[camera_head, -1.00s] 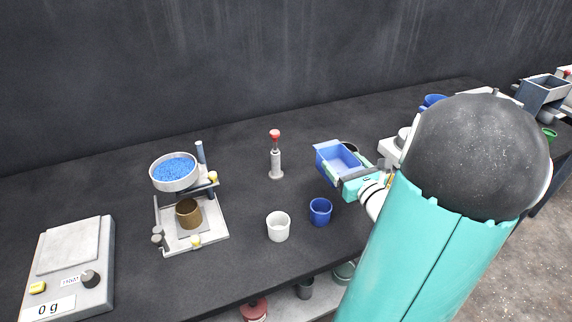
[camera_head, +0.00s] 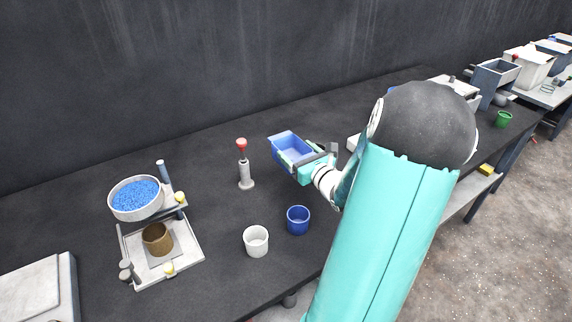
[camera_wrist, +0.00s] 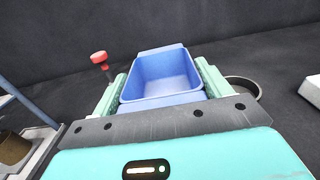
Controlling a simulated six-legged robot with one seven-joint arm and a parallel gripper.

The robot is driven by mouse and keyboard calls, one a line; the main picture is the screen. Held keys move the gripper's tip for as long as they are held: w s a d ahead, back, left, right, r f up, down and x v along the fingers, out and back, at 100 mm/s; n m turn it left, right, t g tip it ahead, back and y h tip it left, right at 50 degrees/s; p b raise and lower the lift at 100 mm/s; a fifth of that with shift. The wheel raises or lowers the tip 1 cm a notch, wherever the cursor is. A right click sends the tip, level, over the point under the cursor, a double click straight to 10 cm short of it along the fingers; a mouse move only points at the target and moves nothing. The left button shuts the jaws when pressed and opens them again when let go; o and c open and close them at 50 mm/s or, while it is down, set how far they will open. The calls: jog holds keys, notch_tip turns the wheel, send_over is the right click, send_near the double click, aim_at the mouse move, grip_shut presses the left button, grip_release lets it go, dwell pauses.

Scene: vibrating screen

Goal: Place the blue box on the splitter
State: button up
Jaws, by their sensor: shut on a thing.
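The blue box (camera_head: 292,151) is an open-topped rectangular bin held above the black bench in the head view. My gripper (camera_head: 306,160) is shut on it. In the wrist view the blue box (camera_wrist: 163,78) sits upright between the two pale green fingers of my gripper (camera_wrist: 160,92), and its inside looks empty. A dark grey open-topped unit (camera_head: 497,76) stands on the bench at the far right in the head view; I cannot tell whether it is the splitter. My arm hides part of the bench in front of it.
A stand with a pan of blue granules (camera_head: 136,197) is at the left. A red-topped device (camera_head: 244,166), a white cup (camera_head: 256,241) and a blue cup (camera_head: 298,220) stand on the bench. A green cup (camera_head: 503,119) is at the far right, near the bench edge.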

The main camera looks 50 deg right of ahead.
aim_at(291, 156)
jog(key=w+d+f, duration=0.1)
jog(key=w+f, duration=0.1)
jog(key=w+d+f, duration=0.3)
jog(key=w+f, duration=0.1)
jog(key=f, duration=0.1)
jog(key=shift+d, duration=0.15)
jog(key=shift+w+f, duration=0.1)
jog(key=shift+f, duration=1.5)
jog(key=shift+f, duration=0.1)
jog(key=o, duration=1)
jog(key=shift+o, duration=0.2)
jog(key=shift+o, duration=0.2)
jog(key=v, duration=1.1)
jog(key=shift+s, duration=0.35)
jog(key=shift+r, duration=0.3)
